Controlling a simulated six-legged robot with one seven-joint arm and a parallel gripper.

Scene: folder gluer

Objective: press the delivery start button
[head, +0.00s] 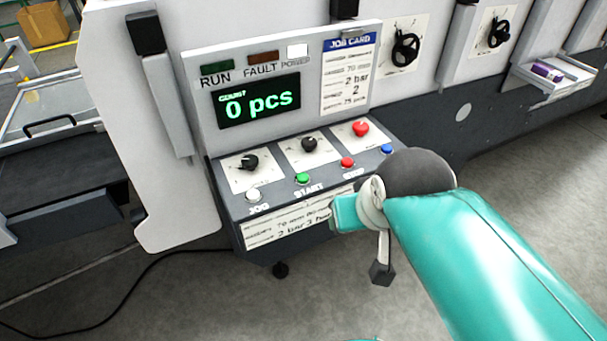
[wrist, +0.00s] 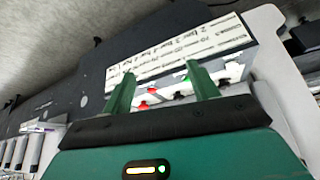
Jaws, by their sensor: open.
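The green button (head: 302,179) labelled START sits on the sloped front of the grey control panel (head: 235,212), between the white JOG button (head: 253,195) and the red STOP button (head: 347,162). In the wrist view the panel shows upside down, with the green button (wrist: 184,77) just left of the right finger's tip. My gripper (wrist: 162,76) is open, with its two green fingers apart and nothing between them. It points toward the panel's lower front; whether it touches cannot be told. In the head view my arm comes from the lower right, and the fingers are not clearly seen.
The display (head: 257,101) reads "0 pcs". A blue button (head: 386,148) is at the right end. A black cable (head: 130,279) lies on the floor at left.

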